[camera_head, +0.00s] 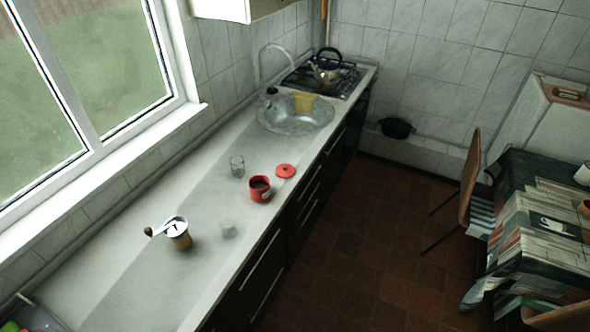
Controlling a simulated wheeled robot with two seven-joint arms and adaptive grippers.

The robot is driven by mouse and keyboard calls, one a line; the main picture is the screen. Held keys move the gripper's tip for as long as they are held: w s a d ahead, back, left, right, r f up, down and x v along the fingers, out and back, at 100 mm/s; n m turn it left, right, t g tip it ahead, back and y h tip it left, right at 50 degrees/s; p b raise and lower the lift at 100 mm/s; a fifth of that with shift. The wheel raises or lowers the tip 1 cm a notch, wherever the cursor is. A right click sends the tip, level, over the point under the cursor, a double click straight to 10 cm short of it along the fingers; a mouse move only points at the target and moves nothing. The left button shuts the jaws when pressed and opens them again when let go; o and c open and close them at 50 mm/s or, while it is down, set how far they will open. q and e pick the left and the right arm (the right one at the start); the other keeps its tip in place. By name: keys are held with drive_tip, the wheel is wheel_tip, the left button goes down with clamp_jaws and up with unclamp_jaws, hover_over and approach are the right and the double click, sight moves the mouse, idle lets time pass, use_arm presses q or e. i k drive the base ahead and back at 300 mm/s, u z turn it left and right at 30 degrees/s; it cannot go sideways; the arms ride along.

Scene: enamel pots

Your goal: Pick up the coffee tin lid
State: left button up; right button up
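The coffee tin lid is a round red disc (286,171) lying flat on the counter (205,275). It is close to the counter's front edge. The red coffee tin (259,194) stands upright just nearer than the lid and to its left. The tin is open at the top, with dark contents inside. Neither of my grippers shows in the head view, so their state is hidden.
A clear glass (237,166) stands left of the tin. A coffee grinder with a crank (179,235) and a small clear object (229,229) are nearer. Behind lie a round sink (295,122) and a kettle (327,70) on a stove. A chair (469,178) stands right.

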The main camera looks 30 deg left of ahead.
sight(283, 171)
drive_tip(key=z, duration=0.05)
drive_tip(key=i, duration=1.35)
drive_tip(key=u, duration=1.05)
drive_tip(key=i, duration=0.8)
drive_tip(key=u, duration=0.95)
